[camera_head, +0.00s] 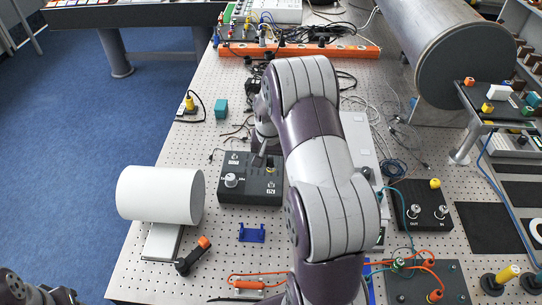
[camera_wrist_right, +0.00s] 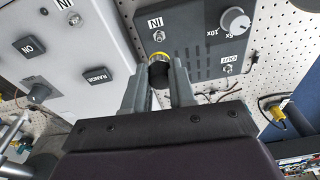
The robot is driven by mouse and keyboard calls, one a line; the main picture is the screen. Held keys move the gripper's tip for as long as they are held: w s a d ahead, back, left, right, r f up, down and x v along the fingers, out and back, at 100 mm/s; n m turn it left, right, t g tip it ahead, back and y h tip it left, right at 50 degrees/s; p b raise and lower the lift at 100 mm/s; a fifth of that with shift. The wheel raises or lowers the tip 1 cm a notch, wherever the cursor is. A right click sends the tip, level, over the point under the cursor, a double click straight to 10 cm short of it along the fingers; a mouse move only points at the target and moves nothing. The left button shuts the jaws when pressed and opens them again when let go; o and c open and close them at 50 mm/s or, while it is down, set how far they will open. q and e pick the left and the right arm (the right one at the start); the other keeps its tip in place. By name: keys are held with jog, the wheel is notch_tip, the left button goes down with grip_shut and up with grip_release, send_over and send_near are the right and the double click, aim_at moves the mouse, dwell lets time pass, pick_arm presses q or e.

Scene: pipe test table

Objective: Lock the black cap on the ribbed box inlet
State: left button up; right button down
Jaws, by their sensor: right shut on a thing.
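The dark box with a grey knob (camera_head: 222,196) stands on the perforated table, left of my right arm. In the right wrist view the box (camera_wrist_right: 204,60) shows an inlet marked IN, a small metal fitting (camera_wrist_right: 158,36), and a second fitting (camera_wrist_right: 227,69) marked OUT. My right gripper (camera_wrist_right: 160,78) is shut on the black cap (camera_wrist_right: 160,70), which has a yellow rim. The cap appears just below the IN fitting in that picture, with the fitting uncovered. I cannot tell the height gap. My right arm hides part of the box in the head view.
A white cylinder (camera_head: 160,194) and a blue bracket (camera_head: 252,233) are near the box. A light grey panel (camera_wrist_right: 60,50) with buttons stands beside it. Another dark box (camera_head: 420,207) with a yellow cap is right of my arm. Loose cables lie behind.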

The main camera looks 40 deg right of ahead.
jog(key=shift+w+d+f, duration=0.1)
jog(key=shift+f, duration=0.05)
jog(key=shift+w+d+f+b, duration=0.25)
jog(key=shift+f, duration=0.3)
jog(key=shift+w+d+f+b, duration=0.2)
jog(key=shift+w+f+b, duration=0.05)
jog(key=shift+f, duration=0.25)
jog(key=shift+s+a+f+b, duration=0.25)
jog(key=shift+s+f+b, duration=0.05)
jog(key=shift+f+b, duration=0.15)
jog(key=shift+a+f, duration=0.1)
jog(key=shift+f, duration=0.2)
jog(key=shift+w+d+f+b, duration=0.1)
jog(key=shift+d+f+b, duration=0.05)
jog(key=shift+f+b, duration=0.35)
jog(key=shift+w+d+f+b, duration=0.1)
jog(key=shift+f+b, duration=0.25)
jog(key=shift+f, duration=0.45)
jog(key=shift+s+a+r, duration=0.1)
jog(key=shift+s+r, duration=0.05)
jog(key=shift+r, duration=0.1)
pick_arm(q)
jog(key=f, duration=0.3)
jog(key=shift+w+d+f, duration=0.25)
jog(key=shift+w+d, duration=0.1)
jog(key=shift+w, duration=0.05)
